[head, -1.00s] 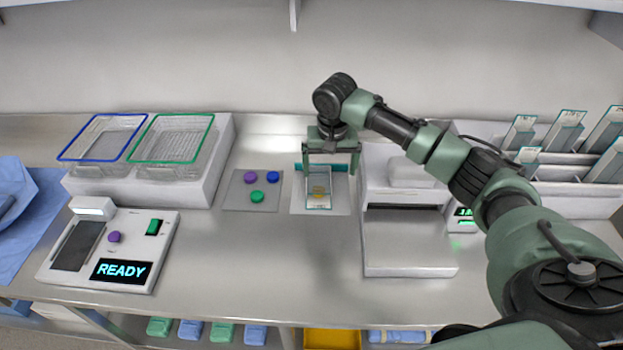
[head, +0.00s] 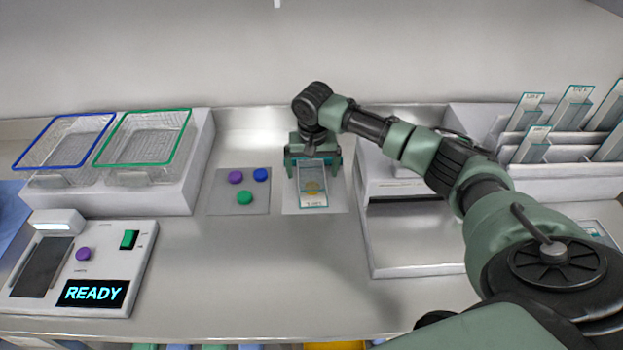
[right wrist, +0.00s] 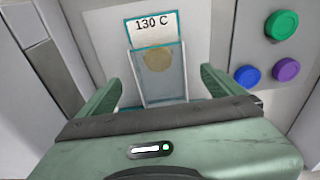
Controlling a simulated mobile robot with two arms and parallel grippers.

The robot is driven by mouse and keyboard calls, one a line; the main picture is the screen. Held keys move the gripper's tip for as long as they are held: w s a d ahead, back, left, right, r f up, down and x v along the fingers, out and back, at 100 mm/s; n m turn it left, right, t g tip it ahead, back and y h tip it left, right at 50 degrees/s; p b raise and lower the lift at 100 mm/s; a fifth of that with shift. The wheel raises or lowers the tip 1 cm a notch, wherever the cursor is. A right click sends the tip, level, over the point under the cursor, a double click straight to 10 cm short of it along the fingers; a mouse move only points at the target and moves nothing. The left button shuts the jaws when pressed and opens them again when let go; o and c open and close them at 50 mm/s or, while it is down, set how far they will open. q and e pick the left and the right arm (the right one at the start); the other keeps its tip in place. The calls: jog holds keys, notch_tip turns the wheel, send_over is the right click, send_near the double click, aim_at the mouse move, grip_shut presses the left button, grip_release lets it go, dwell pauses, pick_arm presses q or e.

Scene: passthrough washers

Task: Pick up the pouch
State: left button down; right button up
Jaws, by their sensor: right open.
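The pouch (head: 313,186) is clear with a teal edge and holds a round tan disc. It lies on a pale square mat on the counter, beside the button plate. In the right wrist view the pouch (right wrist: 158,75) shows a "130 C" label at its far end. My right gripper (head: 313,172) is open at the pouch's back end, with one finger on each side. My left gripper is out of view.
A plate (head: 240,203) with purple, blue and green buttons is left of the pouch. A white machine (head: 415,240) stands close on the right. Two baskets (head: 60,140) (head: 140,140), a "READY" console (head: 75,255) and a rack of pouches (head: 550,150) stand farther out. The front counter is clear.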

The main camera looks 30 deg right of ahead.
aim_at(312, 179)
jog(key=f, duration=0.3)
jog(key=w+f, duration=0.1)
jog(key=shift+d+f+p, duration=0.2)
jog(key=shift+d+p, duration=0.05)
jog(key=shift+p, duration=0.15)
jog(key=shift+s, duration=0.15)
jog(key=shift+c, duration=0.9)
jog(key=c, duration=1.2)
jog(key=shift+r, duration=0.1)
